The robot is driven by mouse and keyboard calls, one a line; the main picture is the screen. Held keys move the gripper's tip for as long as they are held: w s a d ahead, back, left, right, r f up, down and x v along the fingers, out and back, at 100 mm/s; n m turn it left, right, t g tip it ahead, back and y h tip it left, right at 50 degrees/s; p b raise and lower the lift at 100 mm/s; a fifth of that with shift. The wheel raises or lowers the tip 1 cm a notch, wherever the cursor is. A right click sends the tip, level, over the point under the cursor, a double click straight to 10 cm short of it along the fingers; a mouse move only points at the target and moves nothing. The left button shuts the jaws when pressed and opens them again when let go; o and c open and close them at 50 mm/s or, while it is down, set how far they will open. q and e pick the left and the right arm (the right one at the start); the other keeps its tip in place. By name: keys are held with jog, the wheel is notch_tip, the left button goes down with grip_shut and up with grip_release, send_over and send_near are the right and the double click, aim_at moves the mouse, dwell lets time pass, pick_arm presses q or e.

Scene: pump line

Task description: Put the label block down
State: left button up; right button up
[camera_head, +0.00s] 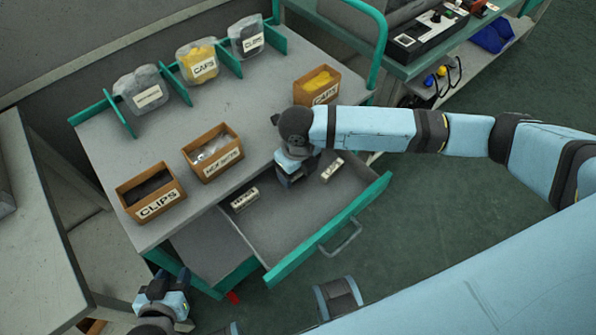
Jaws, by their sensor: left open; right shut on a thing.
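My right gripper (286,182) reaches down over the open drawer (282,228), near its back edge by the cart top. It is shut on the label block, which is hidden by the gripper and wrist. Two pale label blocks with dark lettering show in the drawer area: one (244,199) to the left of the gripper, one (332,169) just to its right. Their lettering is too small to read. My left gripper (163,283) is open and empty at the lower left, in front of the cart and away from the drawer.
On the cart top (240,100) stand the CLIPS bin (150,193), a bin of small metal parts (212,152) and the CAPS bin (317,86). Several labelled bags, one a yellow CAPS bag (197,62), stand between green dividers behind. The drawer's front (330,232) has a handle.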

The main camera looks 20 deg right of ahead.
pick_arm(q)
jog(key=shift+r, duration=0.1)
pick_arm(e)
jog(key=shift+f, duration=0.5)
jog(key=shift+f, duration=0.1)
jog(key=o, duration=0.7)
pick_arm(q)
jog(key=shift+s+f, duration=0.1)
jog(key=shift+f, duration=0.2)
pick_arm(e)
jog(key=shift+o, duration=1)
pick_arm(q)
jog(key=shift+r+p, duration=0.45)
jog(key=shift+p, duration=0.35)
pick_arm(e)
notch_tip(320, 180, up, 12)
pick_arm(q)
jog(key=shift+a, duration=0.2)
